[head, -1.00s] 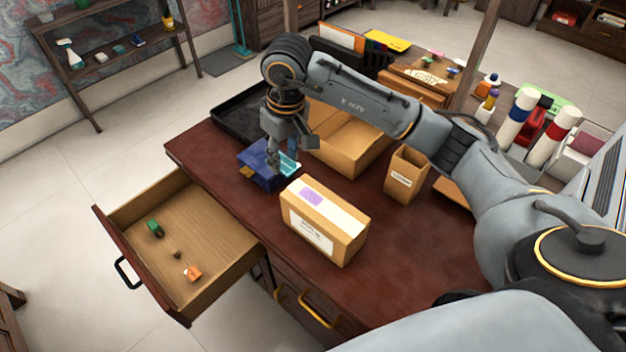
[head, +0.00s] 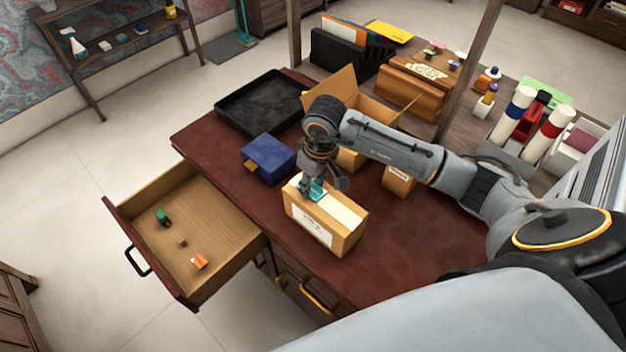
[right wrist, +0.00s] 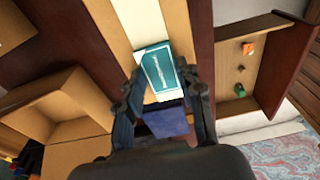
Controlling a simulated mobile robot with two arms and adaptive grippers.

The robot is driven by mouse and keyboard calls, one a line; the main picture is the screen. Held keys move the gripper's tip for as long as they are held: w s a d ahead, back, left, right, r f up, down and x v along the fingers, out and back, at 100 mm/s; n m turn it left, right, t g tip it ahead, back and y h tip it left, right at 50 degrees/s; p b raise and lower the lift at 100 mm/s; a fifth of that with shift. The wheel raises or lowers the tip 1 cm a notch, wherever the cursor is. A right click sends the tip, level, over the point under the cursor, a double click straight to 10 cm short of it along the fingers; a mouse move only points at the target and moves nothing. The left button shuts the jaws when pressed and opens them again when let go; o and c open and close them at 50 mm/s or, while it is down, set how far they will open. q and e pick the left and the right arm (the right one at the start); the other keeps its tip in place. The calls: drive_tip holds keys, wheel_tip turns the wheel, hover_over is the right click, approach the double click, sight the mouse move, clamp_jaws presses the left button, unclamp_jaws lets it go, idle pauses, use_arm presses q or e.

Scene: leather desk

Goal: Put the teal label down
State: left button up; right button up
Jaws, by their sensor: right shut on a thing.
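The teal label (head: 317,191) is in my right gripper (head: 312,188), which is shut on it. It is over the top of the closed cardboard box (head: 345,213), at the box's far left end. In the right wrist view the teal label (right wrist: 158,70) lies between the fingertips (right wrist: 160,84), with the box's pale tape strip (right wrist: 143,20) beyond it. I cannot tell whether the label touches the box. The purple patch on the box top is hidden behind the gripper and label. My left gripper is not in view.
A dark blue box (head: 269,160) stands behind and left of the cardboard box. A black tray (head: 258,103) and an open carton (head: 372,107) stand farther back. The open drawer (head: 226,238) holds small items. The desk's right front (head: 405,232) is clear.

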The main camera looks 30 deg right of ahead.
sight(318, 193)
drive_tip(key=shift+o, duration=1.3)
drive_tip(key=shift+f, duration=0.1)
drive_tip(key=o, duration=0.4)
drive_tip(key=shift+o, duration=0.2)
drive_tip(key=shift+r, duration=0.25)
wheel_tip(318, 193, up, 12)
drive_tip(key=s+b, duration=0.1)
drive_tip(key=b, duration=0.2)
drive_tip(key=shift+s+d+f+b, duration=0.15)
drive_tip(key=shift+d+b, duration=0.15)
drive_tip(key=shift+b, duration=0.05)
